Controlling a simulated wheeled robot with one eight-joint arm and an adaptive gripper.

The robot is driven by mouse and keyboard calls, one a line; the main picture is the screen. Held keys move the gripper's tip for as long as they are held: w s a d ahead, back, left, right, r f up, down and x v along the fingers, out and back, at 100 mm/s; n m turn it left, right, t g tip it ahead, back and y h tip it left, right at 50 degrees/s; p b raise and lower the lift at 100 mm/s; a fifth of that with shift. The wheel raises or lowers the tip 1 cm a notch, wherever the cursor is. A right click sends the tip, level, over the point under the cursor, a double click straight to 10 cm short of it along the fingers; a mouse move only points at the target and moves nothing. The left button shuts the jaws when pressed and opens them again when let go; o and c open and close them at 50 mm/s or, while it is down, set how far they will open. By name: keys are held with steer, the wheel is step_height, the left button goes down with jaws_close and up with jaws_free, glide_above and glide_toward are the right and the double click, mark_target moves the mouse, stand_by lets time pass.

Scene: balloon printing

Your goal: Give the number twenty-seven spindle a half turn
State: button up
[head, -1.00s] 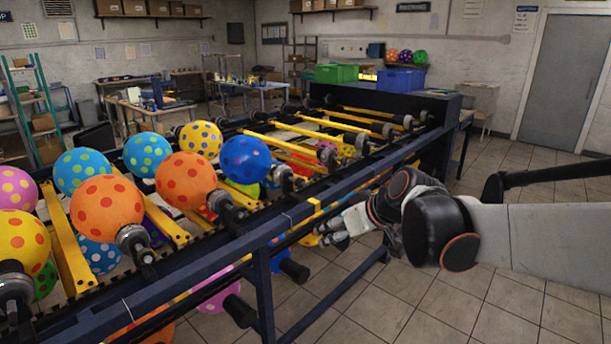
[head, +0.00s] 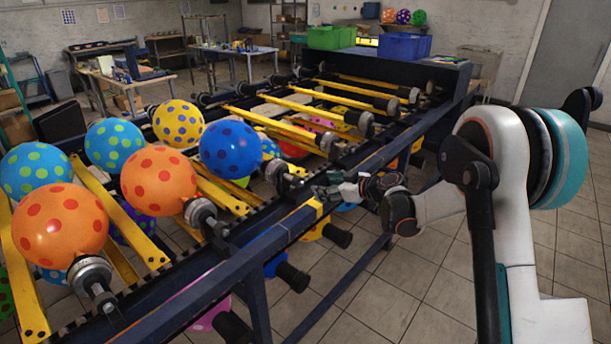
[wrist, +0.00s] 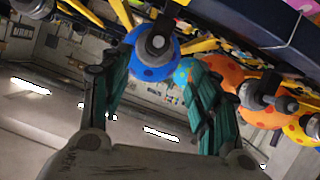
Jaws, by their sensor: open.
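A blue dotted balloon (head: 228,148) sits on a grey and black spindle (head: 285,178) on the near side of the machine. I cannot read any spindle number, so I cannot tell which is number twenty-seven. My gripper (head: 332,191) is by the near rail, just right of the blue balloon's spindle, and apart from it. In the wrist view my gripper (wrist: 155,66) has its green fingers spread and empty. The blue balloon (wrist: 150,68) and its round spindle end (wrist: 158,42) show between and beyond the fingertips.
The dark blue near rail (head: 262,232) runs close under my gripper. An orange balloon (head: 159,180) on its own spindle (head: 205,215) stands to the left. Yellow bars and empty spindles (head: 364,122) lie to the right. Black-ended spindles (head: 292,277) stick out below the rail.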

mark_target(303, 183)
steer(key=b+x, duration=0.4)
steer(key=x, duration=1)
steer(key=shift+w, duration=0.15)
steer(key=shift+d, duration=0.1)
steer(key=c, duration=1.1)
